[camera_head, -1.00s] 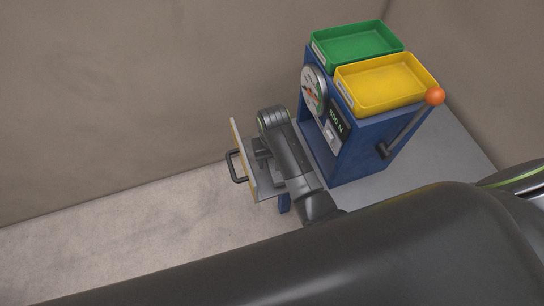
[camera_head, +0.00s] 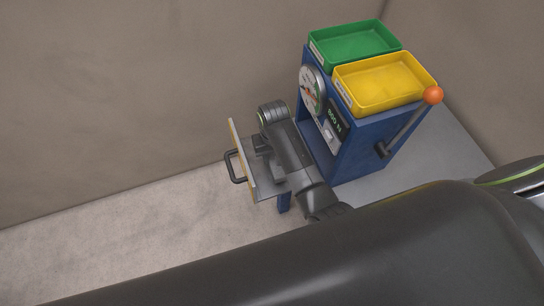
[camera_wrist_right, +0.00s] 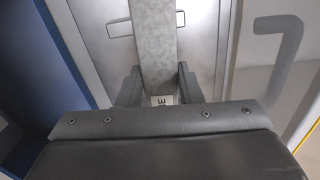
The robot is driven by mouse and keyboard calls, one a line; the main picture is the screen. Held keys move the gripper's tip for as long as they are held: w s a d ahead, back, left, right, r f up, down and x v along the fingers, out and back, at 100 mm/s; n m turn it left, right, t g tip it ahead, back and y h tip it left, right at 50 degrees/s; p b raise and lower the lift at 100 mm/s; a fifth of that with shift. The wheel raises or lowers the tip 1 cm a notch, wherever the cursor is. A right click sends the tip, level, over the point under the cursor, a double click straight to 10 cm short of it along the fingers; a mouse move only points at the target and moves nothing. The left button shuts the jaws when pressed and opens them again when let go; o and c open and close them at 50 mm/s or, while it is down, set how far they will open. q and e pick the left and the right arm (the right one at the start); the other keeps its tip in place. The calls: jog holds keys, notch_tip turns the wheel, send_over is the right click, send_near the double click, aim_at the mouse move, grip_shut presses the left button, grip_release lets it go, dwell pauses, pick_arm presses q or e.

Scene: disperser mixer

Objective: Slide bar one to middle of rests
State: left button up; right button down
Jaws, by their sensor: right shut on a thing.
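A speckled grey bar (camera_wrist_right: 156,40) runs up the middle of the right wrist view. A white label (camera_wrist_right: 162,100) with dark letters is on its near end, partly covered by my gripper. My right gripper (camera_wrist_right: 158,84) is shut on the bar, one dark finger on each side. The bar lies over a metal surface with a thin light outline (camera_wrist_right: 118,28) on both sides of it. In the head view my right arm and gripper reach over the grey shelf (camera_head: 268,188) and hide the bar. I cannot make out the rests. My left gripper is not in view.
The shelf has a front panel with a black handle (camera_head: 235,167). Behind it stands a blue machine (camera_head: 350,160) with a dial (camera_head: 312,90), an 800 N display and an orange-knobbed lever (camera_head: 433,95). Green (camera_head: 355,45) and yellow (camera_head: 385,85) trays sit on top.

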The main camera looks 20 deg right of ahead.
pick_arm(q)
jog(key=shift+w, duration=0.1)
pick_arm(e)
jog(key=shift+w+d, duration=0.35)
jog(key=shift+w, duration=0.1)
jog(key=c, duration=0.9)
grip_release()
